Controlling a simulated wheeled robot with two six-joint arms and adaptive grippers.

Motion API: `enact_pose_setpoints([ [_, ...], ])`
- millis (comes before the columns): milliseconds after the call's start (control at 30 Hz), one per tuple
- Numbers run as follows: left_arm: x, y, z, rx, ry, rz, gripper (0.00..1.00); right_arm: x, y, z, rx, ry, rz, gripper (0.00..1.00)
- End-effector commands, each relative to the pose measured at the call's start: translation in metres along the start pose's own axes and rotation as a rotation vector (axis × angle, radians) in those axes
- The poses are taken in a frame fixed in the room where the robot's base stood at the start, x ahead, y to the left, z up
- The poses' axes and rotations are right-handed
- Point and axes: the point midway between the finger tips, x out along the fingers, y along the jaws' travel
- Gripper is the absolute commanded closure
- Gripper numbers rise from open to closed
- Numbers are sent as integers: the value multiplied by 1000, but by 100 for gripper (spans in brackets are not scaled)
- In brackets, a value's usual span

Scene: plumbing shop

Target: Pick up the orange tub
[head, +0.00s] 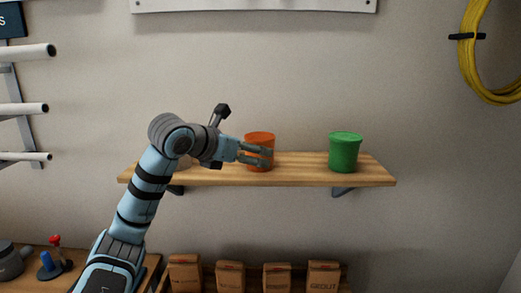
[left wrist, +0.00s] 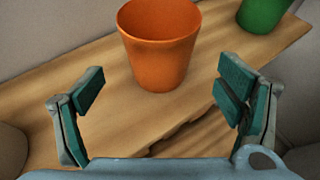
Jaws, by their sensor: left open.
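The orange tub (head: 259,139) stands upright on the wooden wall shelf (head: 290,177). In the left wrist view the orange tub (left wrist: 160,50) is just beyond the fingertips, between the lines of the two fingers. My left gripper (head: 262,156) is open, its fingers overlapping the tub in the head view and hiding part of its front. In the left wrist view my left gripper (left wrist: 158,90) is spread wide with nothing between its pads. I cannot see contact with the tub. My right gripper is not in view.
A green tub (head: 345,153) stands to the right on the same shelf, with clear shelf between them. A pale object behind my wrist is mostly hidden. Several brown bags (head: 230,277) stand below. White pipes (head: 28,108) stick out at the left.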

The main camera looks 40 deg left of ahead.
Motion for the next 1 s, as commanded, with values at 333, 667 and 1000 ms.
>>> enact_pose_setpoints([
  [333,54,-1,3,0,2,-6,14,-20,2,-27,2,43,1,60],
  [667,55,-1,1,1,0,-5,38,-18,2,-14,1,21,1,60],
  [1000,56,-2,1,1,2,-8,60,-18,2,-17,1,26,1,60],
])
